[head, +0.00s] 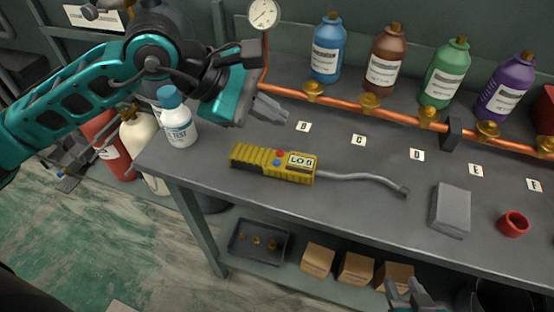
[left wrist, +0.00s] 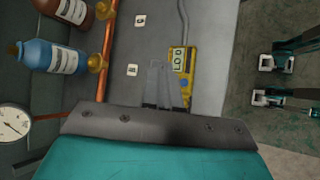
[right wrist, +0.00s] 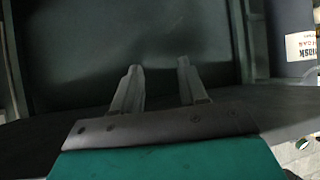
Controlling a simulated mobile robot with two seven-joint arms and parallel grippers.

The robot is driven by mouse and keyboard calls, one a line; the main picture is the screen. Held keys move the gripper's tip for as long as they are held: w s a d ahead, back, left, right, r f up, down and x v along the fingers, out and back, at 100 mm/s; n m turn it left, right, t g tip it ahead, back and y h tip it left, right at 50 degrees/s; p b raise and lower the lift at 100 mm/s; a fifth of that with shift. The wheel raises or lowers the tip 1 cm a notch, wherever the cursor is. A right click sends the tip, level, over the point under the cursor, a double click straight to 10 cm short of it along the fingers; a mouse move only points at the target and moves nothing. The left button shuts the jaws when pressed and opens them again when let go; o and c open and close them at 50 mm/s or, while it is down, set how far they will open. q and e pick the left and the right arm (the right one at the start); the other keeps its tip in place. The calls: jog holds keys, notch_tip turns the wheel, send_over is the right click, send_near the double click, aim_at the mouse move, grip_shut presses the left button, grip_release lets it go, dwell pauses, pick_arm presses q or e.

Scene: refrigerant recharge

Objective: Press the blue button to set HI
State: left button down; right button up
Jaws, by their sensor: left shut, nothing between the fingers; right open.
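A yellow handheld leak detector (head: 272,164) lies on the grey workbench, its grey probe (head: 360,178) stretching to the right. Its display reads "LO" followed by a character I cannot read surely. A blue button (head: 277,162) and a red button (head: 279,154) sit left of the display. My left gripper (head: 284,114) is shut and empty, above the bench behind the detector and apart from it. In the left wrist view the detector (left wrist: 181,66) shows partly behind the fingers. My right gripper (head: 415,295) is open and empty, low at the front of the bench.
A white bottle with a blue cap (head: 178,125) stands left of the detector. A copper pipe (head: 340,98) with valves runs along the back, before several coloured bottles. A grey block (head: 451,210) and a red ring (head: 513,224) lie at the right.

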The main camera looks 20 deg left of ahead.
pick_arm(q)
jog(key=b, duration=0.4)
send_over(277, 162)
jog(key=f, duration=0.7)
jog(key=shift+s+a+f, duration=0.15)
jog(key=shift+s+a, duration=0.1)
jog(key=shift+a, duration=0.15)
jog(key=shift+f+b, duration=0.25)
jog(key=shift+b, duration=0.2)
jog(key=shift+f, duration=0.1)
pick_arm(e)
jog(key=f, duration=0.1)
jog(key=a+f, duration=0.1)
jog(key=f, duration=0.1)
jog(key=shift+w+a+f+y, duration=0.1)
jog(key=shift+w+a+y, duration=0.05)
jog(key=shift+w+y, duration=0.25)
jog(key=shift+f, duration=0.1)
pick_arm(q)
jog(key=shift+f+b, duration=0.35)
jog(key=shift+b, duration=0.4)
pick_arm(e)
jog(key=shift+f, duration=0.7)
